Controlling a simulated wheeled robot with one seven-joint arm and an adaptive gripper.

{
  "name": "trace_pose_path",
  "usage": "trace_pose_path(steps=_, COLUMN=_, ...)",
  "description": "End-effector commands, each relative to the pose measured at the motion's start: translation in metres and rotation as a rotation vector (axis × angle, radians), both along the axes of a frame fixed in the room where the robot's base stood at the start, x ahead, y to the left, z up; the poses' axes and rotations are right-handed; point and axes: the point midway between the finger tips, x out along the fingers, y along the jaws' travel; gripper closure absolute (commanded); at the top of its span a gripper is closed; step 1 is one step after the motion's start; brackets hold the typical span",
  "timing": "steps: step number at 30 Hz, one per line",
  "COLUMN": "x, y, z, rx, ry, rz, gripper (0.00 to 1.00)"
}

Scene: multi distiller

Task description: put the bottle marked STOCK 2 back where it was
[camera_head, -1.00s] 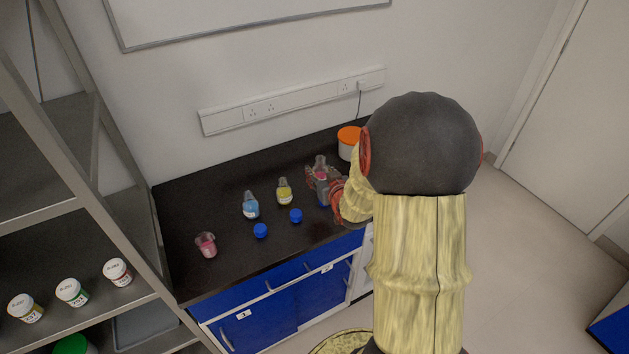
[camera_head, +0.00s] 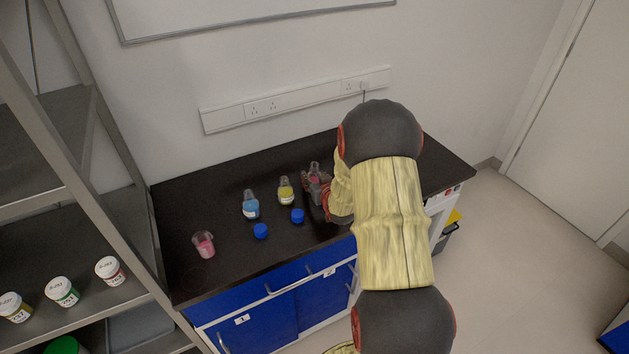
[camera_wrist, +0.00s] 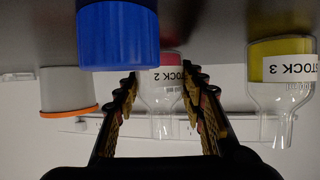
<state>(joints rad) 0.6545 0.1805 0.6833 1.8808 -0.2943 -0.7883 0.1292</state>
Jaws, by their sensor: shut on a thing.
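The STOCK 2 bottle (camera_head: 314,169) is a clear flask with pink-red liquid, and its label reads in the wrist view (camera_wrist: 168,76). My gripper (camera_head: 314,186) is shut on it over the black counter. In the wrist view, which is upside down, the bottle stands between my two fingers (camera_wrist: 158,82), its neck pointing down in the picture. Whether its base touches the counter I cannot tell. The yellow STOCK 3 bottle (camera_head: 286,191) stands just left of it and also shows in the wrist view (camera_wrist: 283,75). A blue bottle (camera_head: 251,206) stands further left.
Two blue caps (camera_head: 261,231) (camera_head: 297,216) lie in front of the bottles. A large blue cap (camera_wrist: 118,35) is close in the wrist view, beside an orange-rimmed white container (camera_wrist: 68,90). A pink beaker (camera_head: 203,245) stands at the counter's left. A shelf rack (camera_head: 100,130) is left.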

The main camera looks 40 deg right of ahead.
Motion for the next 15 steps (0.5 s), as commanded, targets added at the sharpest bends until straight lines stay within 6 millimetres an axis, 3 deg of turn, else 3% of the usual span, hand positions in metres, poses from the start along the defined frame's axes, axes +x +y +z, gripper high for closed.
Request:
trace_pose_path(steps=11, x=0.0006, y=-0.0006, z=-0.0034, rx=-0.002, ry=-0.002, rz=0.0, gripper=0.91)
trace_pose_path(steps=12, x=0.0003, y=-0.0004, z=-0.0036, rx=-0.002, ry=-0.001, rz=0.0, gripper=0.59)
trace_pose_path(steps=15, x=0.0002, y=-0.0004, z=-0.003, rx=-0.002, ry=-0.001, rz=0.0, gripper=0.53)
